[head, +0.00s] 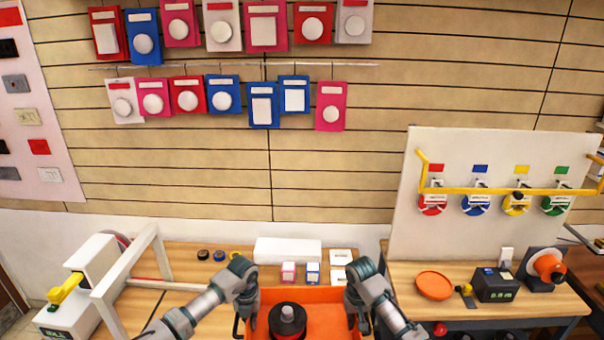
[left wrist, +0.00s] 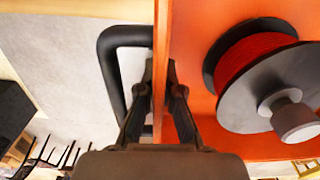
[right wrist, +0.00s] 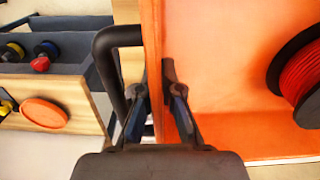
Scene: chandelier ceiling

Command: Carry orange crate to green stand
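The orange crate (head: 325,314) is at the bottom centre of the head view, between my two grippers. A black and red spool (head: 287,320) lies inside it; its red winding shows in the left wrist view (left wrist: 255,60) and the right wrist view (right wrist: 302,75). My left gripper (left wrist: 160,78) is shut on the crate's left wall, one finger on each side, beside a black handle (left wrist: 108,75). My right gripper (right wrist: 157,85) is shut on the opposite wall beside another black handle (right wrist: 103,70). The crate's underside is hidden. No green stand shows.
A wooden bench (head: 190,262) lies beyond the crate, with small boxes (head: 288,271) and a white block (head: 287,250). A white machine (head: 95,262) stands left. At right, another bench carries an orange disc (head: 433,285) and a dark box (head: 495,284) before a spool board (head: 480,150).

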